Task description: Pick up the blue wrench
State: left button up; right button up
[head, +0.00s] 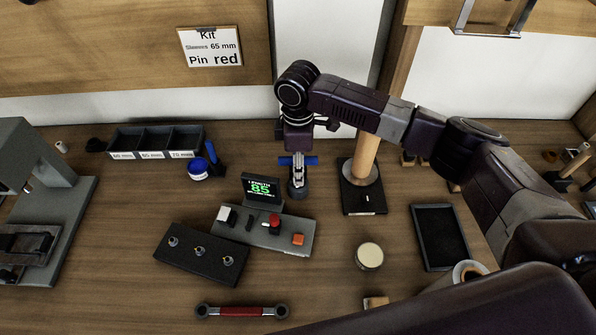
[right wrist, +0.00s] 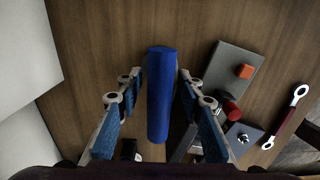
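A blue bar (head: 311,160), apparently the handle of the blue wrench, lies level under my right gripper (head: 298,157). A silver piece and a dark round foot (head: 298,188) show below it. In the right wrist view the blue bar (right wrist: 160,95) runs between the two blue-padded fingers of my right gripper (right wrist: 158,92). Narrow gaps show on both sides of the bar, so the gripper looks open around it. My left gripper is not in view.
A grey control box (head: 262,240) with a display (head: 262,189) stands just in front. A black block (head: 201,254), a red-handled wrench (head: 242,311), a round tin (head: 369,255) and a black tray (head: 439,237) are nearby. A wooden post (head: 367,160) stands right of the gripper.

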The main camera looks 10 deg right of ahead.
grip_shut()
jog(key=shift+w+r, duration=0.1)
